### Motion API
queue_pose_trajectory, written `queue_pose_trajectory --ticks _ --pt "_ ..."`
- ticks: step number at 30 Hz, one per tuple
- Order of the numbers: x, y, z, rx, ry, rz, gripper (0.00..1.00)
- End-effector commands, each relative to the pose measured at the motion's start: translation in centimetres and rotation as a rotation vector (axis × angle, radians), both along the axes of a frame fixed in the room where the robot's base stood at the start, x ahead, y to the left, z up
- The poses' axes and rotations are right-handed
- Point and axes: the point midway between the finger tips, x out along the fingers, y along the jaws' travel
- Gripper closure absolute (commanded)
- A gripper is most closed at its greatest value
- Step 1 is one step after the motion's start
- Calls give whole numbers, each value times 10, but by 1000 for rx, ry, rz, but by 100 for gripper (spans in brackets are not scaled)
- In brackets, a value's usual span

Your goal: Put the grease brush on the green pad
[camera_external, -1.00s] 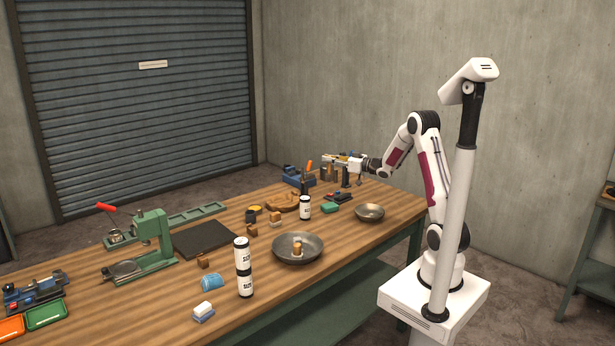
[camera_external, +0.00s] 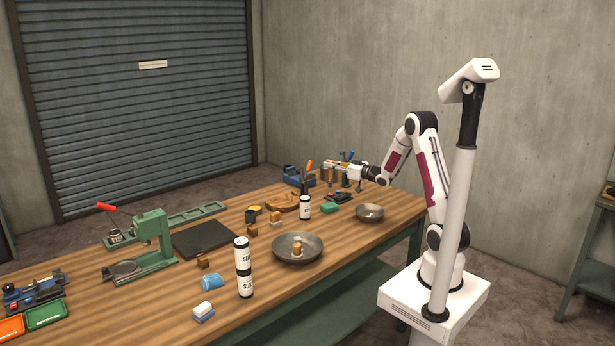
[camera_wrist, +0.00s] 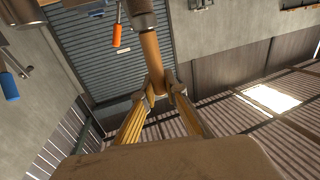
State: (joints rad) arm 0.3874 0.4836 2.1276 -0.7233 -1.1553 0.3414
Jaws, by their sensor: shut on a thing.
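My gripper (camera_wrist: 160,98) is shut on the wooden handle of the grease brush (camera_wrist: 152,58) in the wrist view. The handle stretches away from the fingers to a dark collar at the top edge; its bristles are out of frame. In the external view my gripper (camera_external: 335,168) is at the far end of the bench, among several small upright tools, and the brush cannot be told apart there. A small green pad (camera_external: 331,208) lies on the bench nearer the camera than my gripper, left of a small metal bowl.
The small metal bowl (camera_external: 369,212) and a wider pan (camera_external: 298,249) holding a brown block stand near the front edge. A black-and-white bottle (camera_external: 305,207) stands left of the pad. A blue vise (camera_external: 297,177) is left of my gripper.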

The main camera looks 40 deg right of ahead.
Motion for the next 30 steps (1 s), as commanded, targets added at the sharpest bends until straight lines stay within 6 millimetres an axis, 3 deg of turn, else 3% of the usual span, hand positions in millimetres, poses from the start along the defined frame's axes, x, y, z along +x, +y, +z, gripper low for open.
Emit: queue_pose_trajectory --ticks 13,30 --pt "0 0 -48 1 1 0 100" --pt "0 0 -56 0 -1 0 100"
